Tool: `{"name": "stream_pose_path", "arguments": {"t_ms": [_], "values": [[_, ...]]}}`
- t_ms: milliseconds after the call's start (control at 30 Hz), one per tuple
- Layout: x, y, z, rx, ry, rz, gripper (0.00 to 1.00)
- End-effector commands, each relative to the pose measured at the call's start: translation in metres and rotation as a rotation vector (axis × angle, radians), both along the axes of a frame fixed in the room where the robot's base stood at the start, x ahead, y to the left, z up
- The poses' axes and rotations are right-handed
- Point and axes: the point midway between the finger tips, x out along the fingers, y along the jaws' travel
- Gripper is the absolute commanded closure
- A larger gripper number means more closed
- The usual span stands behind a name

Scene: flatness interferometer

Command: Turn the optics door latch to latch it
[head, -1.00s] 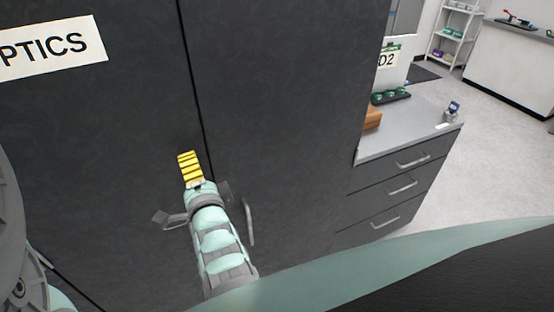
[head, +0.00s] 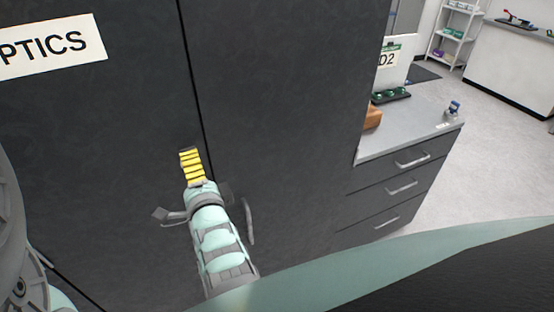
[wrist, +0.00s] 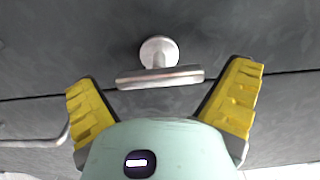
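In the wrist view, the optics door latch (wrist: 160,77) is a silver bar on a round silver base fixed to the dark door. The bar runs roughly parallel to the door seam and lies between my two yellow fingers. My gripper (wrist: 163,92) is open, with a finger on either side of the bar and visible gaps at both ends. In the head view, one yellow finger of my gripper (head: 192,166) shows in front of the left door, beside the seam. My gripper and wrist cover much of the latch area there, so its bar is not clear.
The dark cabinet carries an OPTICS sign (head: 45,45) at the upper left. A grey pull handle (head: 248,221) stands on the right door close to my wrist. A drawer unit with a grey countertop (head: 430,130) is to the right, and open floor lies beyond it.

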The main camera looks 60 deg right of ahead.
Motion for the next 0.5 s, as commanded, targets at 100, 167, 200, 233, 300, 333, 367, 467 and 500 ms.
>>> {"name": "stream_pose_path", "arguments": {"t_ms": [100,167,200,233,300,333,367,467,500], "values": [[0.000,0.000,0.000,0.000,0.000,0.000,0.00],[0.000,0.000,0.000,0.000,0.000,0.000,0.00],[0.000,0.000,0.000,0.000,0.000,0.000,0.00],[0.000,0.000,0.001,-0.001,-0.001,-0.001,0.00],[0.000,-0.001,0.004,0.000,-0.002,-0.002,0.00],[0.000,-0.001,0.005,-0.001,-0.003,-0.003,0.00],[0.000,-0.001,0.008,0.000,-0.005,-0.004,0.00],[-0.001,-0.001,0.017,0.000,-0.005,-0.005,0.00],[-0.001,-0.002,0.021,-0.001,-0.005,-0.007,0.00]]}}
